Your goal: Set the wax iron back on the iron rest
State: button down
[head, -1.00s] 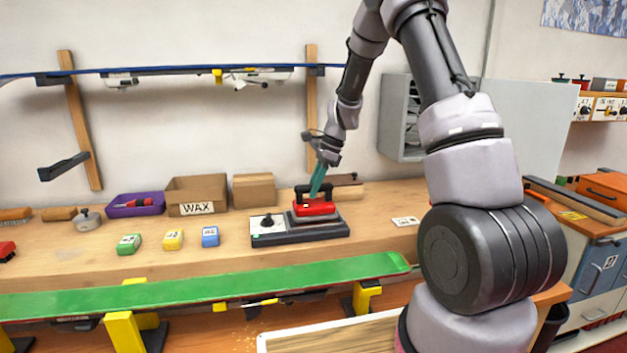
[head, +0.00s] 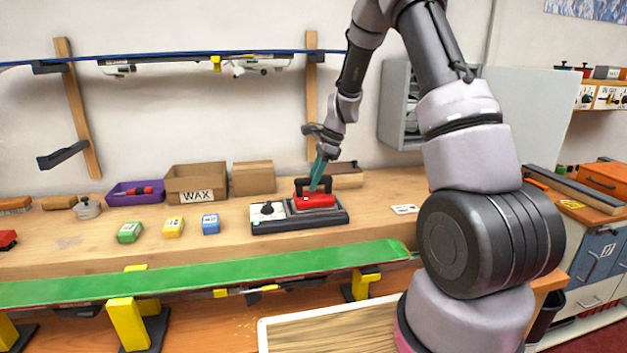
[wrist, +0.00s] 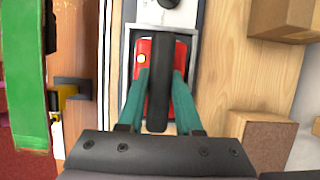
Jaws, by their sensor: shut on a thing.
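The wax iron (head: 316,201) is red with a black handle. It sits at the right part of the iron rest (head: 296,224), a dark base with a grey tray and a white dial panel at its left end. In the wrist view the iron (wrist: 142,78) lies within the outline of the rest's tray (wrist: 128,62). My gripper (head: 316,184) reaches down from above, and its teal fingers (wrist: 159,95) are shut on the black handle from both sides. Whether the iron's sole touches the tray is hidden.
Green, yellow and blue wax blocks (head: 172,227) lie left of the rest. A WAX box (head: 190,184), a plain carton (head: 252,178) and a purple tray (head: 125,199) stand behind. A green ski (head: 200,274) runs along the front.

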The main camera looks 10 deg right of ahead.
jog(key=c, duration=0.5)
grip_release()
jog(key=v, duration=1)
jog(key=shift+d+r, duration=0.2)
jog(key=shift+r, duration=0.15)
jog(key=s+r+n+t, duration=0.3)
jog(key=s+r+n, duration=0.3)
jog(key=s+r, duration=0.7)
jog(key=s+d+r+n+t+h, duration=0.1)
jog(key=s+n, duration=0.3)
jog(key=s, duration=0.4)
jog(key=s+r+n+t+h, duration=0.1)
jog(key=s+r+n+t, duration=0.2)
jog(key=s, duration=0.5)
jog(key=shift+d+r+n, duration=0.4)
jog(key=shift+r+n, duration=0.1)
jog(key=shift+r, duration=0.05)
